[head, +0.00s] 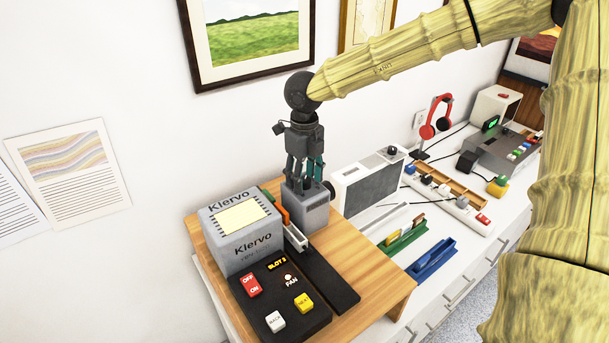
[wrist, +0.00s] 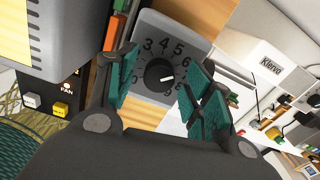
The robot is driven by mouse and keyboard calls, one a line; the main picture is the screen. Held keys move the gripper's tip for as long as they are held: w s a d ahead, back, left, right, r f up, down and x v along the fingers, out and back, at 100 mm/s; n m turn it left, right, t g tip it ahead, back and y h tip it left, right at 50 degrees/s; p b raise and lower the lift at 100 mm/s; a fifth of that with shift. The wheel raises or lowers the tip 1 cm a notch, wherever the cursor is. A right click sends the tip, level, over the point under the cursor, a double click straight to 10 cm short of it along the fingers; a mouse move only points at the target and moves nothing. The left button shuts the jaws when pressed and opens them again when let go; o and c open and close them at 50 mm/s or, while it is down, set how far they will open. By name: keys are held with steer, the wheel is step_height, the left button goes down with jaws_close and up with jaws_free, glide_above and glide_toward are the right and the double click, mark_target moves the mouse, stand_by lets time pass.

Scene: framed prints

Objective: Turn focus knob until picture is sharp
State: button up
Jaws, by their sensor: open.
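The focus knob (wrist: 158,76) is a round black knob on a grey box with a numbered dial. Its white mark points right, near the 7–8 side; some numbers are hidden by a finger. The grey knob box (head: 311,212) stands on a wooden board beside the Klervo unit. My gripper (head: 305,184) points down over this box. In the wrist view its open teal-padded fingers (wrist: 165,70) lie on either side of the knob, with no clear contact. The Klervo unit's screen (head: 238,216) looks pale yellow, with no picture I can make out.
A dark control panel (head: 283,318) with red, white and yellow buttons lies in front of the unit. Orange and green slides (wrist: 118,28) stand close beside the knob box. A white Klervo box (head: 368,180), trays, a power strip and headphones are to the right.

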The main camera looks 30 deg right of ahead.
steer(key=c, duration=1)
steer(key=shift+r+p, duration=0.2)
steer(key=shift+p, duration=0.2)
steer(key=shift+p, duration=0.4)
steer(key=shift+n+p, duration=0.6)
steer(key=shift+p, duration=0.1)
steer(key=shift+f+p, duration=0.15)
steer(key=shift+p, duration=0.15)
steer(key=o, duration=1)
